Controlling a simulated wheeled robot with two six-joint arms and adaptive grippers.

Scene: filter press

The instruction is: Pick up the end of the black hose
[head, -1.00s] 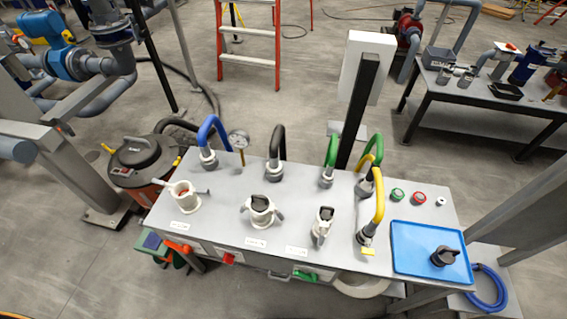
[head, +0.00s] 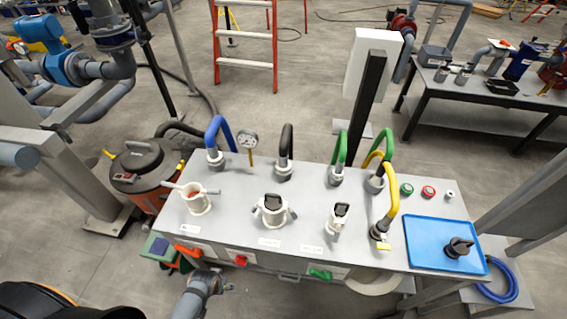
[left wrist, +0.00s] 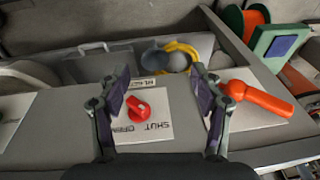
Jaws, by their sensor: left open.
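A black hose (head: 286,141) stands as an upright curved loop at the back of the grey bench (head: 235,217), with a grey coupling at its front foot. It is between a blue hose (head: 216,132) and a green hose (head: 340,149). Part of my left arm (head: 199,290) shows at the bottom, before the bench front. My left gripper (left wrist: 160,86) is open and empty in the left wrist view. It faces the bench's front panel, with a red knob (left wrist: 137,110) between its fingers in the picture. The black hose is not in that view. My right gripper is not in view.
White fittings (head: 273,208) stand along the bench front, and a blue tray (head: 425,235) lies at its right. A gauge (head: 248,142) stands near the black hose. An orange handle (left wrist: 257,99) juts out beside the red knob. An orange-bodied vacuum (head: 143,175) stands at left.

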